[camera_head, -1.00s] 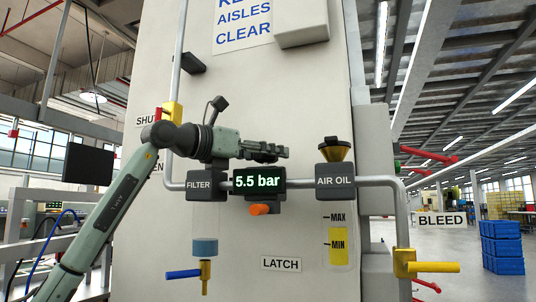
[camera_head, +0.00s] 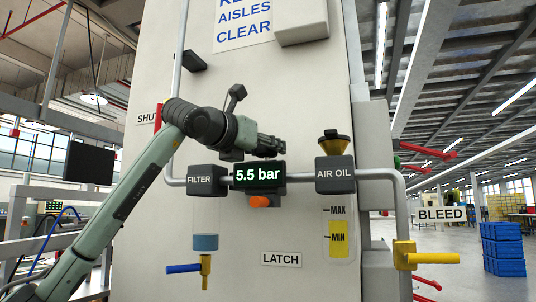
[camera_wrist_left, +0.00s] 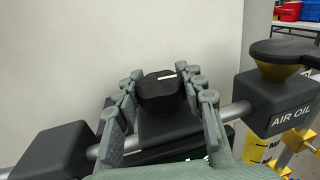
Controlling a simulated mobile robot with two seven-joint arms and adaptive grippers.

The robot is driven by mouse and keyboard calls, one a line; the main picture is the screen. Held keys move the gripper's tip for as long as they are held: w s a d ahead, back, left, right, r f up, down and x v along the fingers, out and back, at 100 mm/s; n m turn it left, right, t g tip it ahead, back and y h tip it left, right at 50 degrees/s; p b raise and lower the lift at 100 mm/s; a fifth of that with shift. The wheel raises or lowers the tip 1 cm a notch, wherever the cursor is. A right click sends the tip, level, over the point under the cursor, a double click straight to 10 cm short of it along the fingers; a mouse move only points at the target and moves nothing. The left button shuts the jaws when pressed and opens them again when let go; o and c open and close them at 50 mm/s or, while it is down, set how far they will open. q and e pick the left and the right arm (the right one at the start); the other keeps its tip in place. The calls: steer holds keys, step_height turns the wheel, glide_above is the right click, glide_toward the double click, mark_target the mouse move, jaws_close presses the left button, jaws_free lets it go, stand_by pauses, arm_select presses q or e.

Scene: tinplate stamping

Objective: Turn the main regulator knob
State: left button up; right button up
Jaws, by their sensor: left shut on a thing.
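The main regulator knob is a dark round knob (camera_wrist_left: 161,97) with a white mark on its top. In the left wrist view it sits between the finger pads of my left gripper, on top of the dark regulator body. In the head view my left gripper (camera_head: 271,148) is just above the regulator display (camera_head: 259,174), which reads 5.5 bar, and the knob is mostly hidden there. My left gripper is shut on the knob. My right gripper is not in view.
The FILTER block (camera_head: 205,180) stands left of the display and the AIR OIL block (camera_head: 335,175) right of it, joined by a grey pipe. Below are an orange button (camera_head: 260,201), a blue-handled drain valve (camera_head: 185,269) and the yellow bleed valve (camera_head: 405,255).

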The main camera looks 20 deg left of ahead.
arm_select(q)
steer(key=shift+n+y+b, duration=0.45)
steer(key=shift+n+y, duration=0.55)
steer(key=shift+y, duration=0.5)
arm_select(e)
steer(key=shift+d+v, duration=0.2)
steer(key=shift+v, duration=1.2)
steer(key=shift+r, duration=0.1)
arm_select(q)
steer(key=o, duration=1.2)
steer(key=s, duration=1.2)
steer(key=shift+a, duration=0.4)
steer(key=shift+f, duration=0.1)
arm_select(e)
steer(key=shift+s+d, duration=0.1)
